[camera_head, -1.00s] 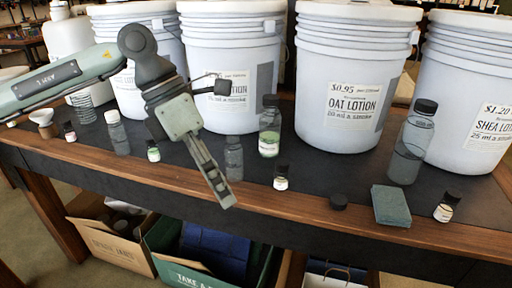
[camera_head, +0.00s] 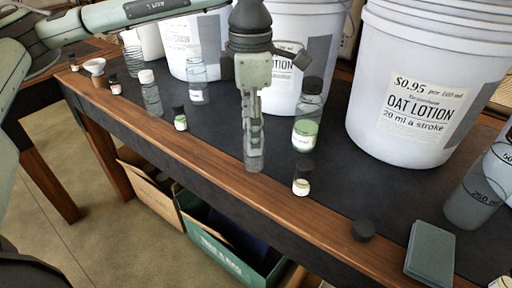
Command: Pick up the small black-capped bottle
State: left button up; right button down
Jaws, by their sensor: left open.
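Several small black-capped bottles with white labels stand on the dark bench top. One (camera_head: 302,180) is near the front wooden edge, right of my left gripper. Another, with a green label (camera_head: 180,121), is left of the gripper, and a third (camera_head: 115,87) is farther left. My left gripper (camera_head: 253,142) points down over the bench, open and empty, seen nearly edge-on. A clear bottle (camera_head: 255,160) is partly hidden behind its fingers; whether they touch I cannot tell. My right gripper is not in view.
A taller black-capped bottle with green liquid (camera_head: 307,132) stands behind the nearest small bottle. Large white lotion buckets (camera_head: 415,100) line the back. A black lid (camera_head: 363,231), a grey-green block (camera_head: 430,255) and a large clear bottle (camera_head: 470,205) are at right.

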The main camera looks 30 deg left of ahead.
pick_arm(q)
notch_tip(320, 180, down, 4)
jog(key=shift+d+f, duration=0.15)
jog(key=shift+w, duration=0.1)
jog(key=shift+c, duration=0.4)
jog(key=c, duration=0.7)
jog(key=shift+c, duration=1.5)
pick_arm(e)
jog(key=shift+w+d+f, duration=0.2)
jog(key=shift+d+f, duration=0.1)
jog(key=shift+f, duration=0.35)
